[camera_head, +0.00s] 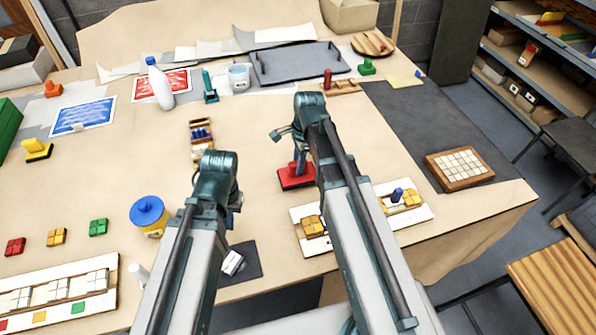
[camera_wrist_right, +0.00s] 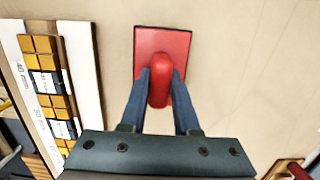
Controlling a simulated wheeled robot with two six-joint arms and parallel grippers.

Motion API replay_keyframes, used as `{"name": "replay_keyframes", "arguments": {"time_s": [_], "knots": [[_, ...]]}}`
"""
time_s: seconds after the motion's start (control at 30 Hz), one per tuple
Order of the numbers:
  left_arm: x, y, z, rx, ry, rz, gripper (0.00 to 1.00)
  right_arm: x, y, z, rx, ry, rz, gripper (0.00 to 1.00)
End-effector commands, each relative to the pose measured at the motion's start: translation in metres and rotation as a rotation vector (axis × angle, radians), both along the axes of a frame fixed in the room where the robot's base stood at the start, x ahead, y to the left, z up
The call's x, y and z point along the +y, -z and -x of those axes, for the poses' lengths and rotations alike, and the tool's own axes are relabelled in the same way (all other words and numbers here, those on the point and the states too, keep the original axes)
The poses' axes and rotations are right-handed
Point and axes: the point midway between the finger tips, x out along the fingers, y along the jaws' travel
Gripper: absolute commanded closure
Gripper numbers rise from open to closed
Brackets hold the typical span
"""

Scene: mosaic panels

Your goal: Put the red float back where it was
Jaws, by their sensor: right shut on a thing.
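The red float (camera_head: 296,180) has a flat red plate with a dark edge and a raised red handle. In the head view it is at the middle of the table, behind the white mosaic panel (camera_head: 345,232). My right gripper (camera_head: 299,163) is shut on its handle; in the right wrist view the two blue fingers (camera_wrist_right: 160,85) press on both sides of the handle of the red float (camera_wrist_right: 178,45). I cannot tell whether its plate touches the table. My left gripper (camera_head: 230,210) is over the front of the table; its fingers are mostly hidden behind its arm.
A blue-lidded yellow jar (camera_head: 149,212) stands left of my left arm. A tile tray (camera_head: 460,167) lies on the dark mat at right. Bare tabletop surrounds the red float.

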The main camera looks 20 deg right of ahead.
Motion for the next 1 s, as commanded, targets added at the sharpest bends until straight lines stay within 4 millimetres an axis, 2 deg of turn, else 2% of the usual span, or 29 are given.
{"name": "replay_keyframes", "arguments": {"time_s": [0.03,0.1,0.5,0.53,0.7,1.0], "knots": [[0.0,0.0135,0.0,0.0,0.0,0.0,1.0,0.0,0.0135,0.0,0.0,0.0,0.0,1.0],[0.0,0.0177,0.0,0.0,0.0,0.0,1.0,0.0,0.0177,0.0,0.0,0.0,0.0,1.0],[0.0,0.0195,0.0001,0.0,0.0,0.0,1.0,0.0,0.0195,0.0,0.0,0.0,0.0,1.0],[0.0,0.0193,0.0,0.0,0.0,0.0,1.0,0.0,0.0192,0.0,0.0,0.0,0.0,0.68],[0.0,0.0181,0.0,0.0,0.0,0.0,1.0,0.0,0.018,0.0,0.0,0.0,0.0,0.4],[0.0,0.0175,0.0,0.0,0.0,0.0,1.0,0.0,0.0175,0.0,0.0,0.0,0.0,0.4]]}}
